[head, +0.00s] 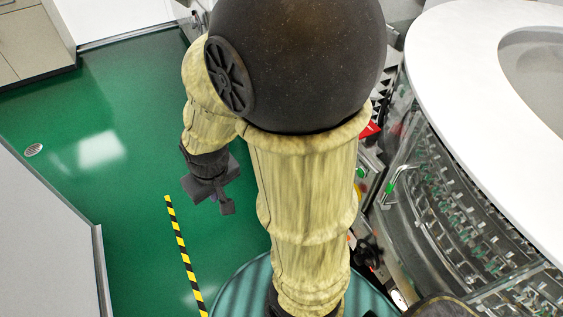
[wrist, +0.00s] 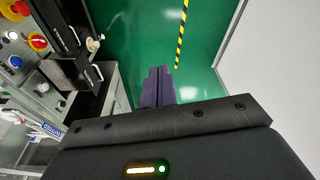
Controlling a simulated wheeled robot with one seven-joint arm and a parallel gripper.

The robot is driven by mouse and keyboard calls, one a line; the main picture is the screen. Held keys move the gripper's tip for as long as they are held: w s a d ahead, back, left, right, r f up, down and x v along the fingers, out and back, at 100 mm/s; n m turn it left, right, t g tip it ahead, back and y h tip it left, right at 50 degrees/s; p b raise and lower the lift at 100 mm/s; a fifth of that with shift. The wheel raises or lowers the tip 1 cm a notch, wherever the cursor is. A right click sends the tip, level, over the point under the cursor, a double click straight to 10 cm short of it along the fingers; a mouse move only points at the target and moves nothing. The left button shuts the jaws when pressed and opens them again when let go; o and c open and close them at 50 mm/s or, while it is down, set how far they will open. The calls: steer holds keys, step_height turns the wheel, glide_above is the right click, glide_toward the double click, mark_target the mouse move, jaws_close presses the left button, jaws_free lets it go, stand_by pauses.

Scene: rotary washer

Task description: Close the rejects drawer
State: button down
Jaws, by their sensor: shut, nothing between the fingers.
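My gripper (wrist: 158,85) is shut and empty, its dark fingers pointing over the green floor in the wrist view. In the head view my gripper (head: 227,207) hangs low at the left of my arm, clear of the machine. The labels are too small to read, so I cannot tell which is the rejects drawer. My gripper is apart from both, to their right.
A control panel with a red button (wrist: 20,8) and knobs is at the wrist view's far left. The rotary washer (head: 440,190) stands at the head view's right. A pale panel (head: 45,240) stands at the left. Green floor (head: 130,130) with a striped tape (head: 180,250) is open between.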

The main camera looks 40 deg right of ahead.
steer(key=w+d+f+n+g+h+b, duration=0.2)
steer(key=w+d+f+n+h+b, duration=0.3)
steer(key=f, duration=0.6)
steer(key=w+d+f+n+g+h+b, duration=0.2)
steer(key=w+d+f+n+h+b, duration=0.3)
steer(key=w+d+f+b, duration=0.5)
steer(key=w+d+f+n+g+h+b, duration=0.2)
steer(key=w+d+f+n+h+b, duration=0.3)
steer(key=f+b, duration=0.5)
step_height(320, 180, down, 4)
steer(key=w+d+h, duration=0.2)
steer(key=w, duration=0.1)
steer(key=shift+d+f+h, duration=0.15)
steer(key=shift+f+h, duration=0.1)
steer(key=shift+h, duration=0.05)
steer(key=shift+s, duration=0.1)
steer(key=b+x, duration=0.1)
steer(key=x, duration=1.3)
steer(key=shift+s+b, duration=0.15)
steer(key=shift+b, duration=0.2)
steer(key=shift+d, duration=0.15)
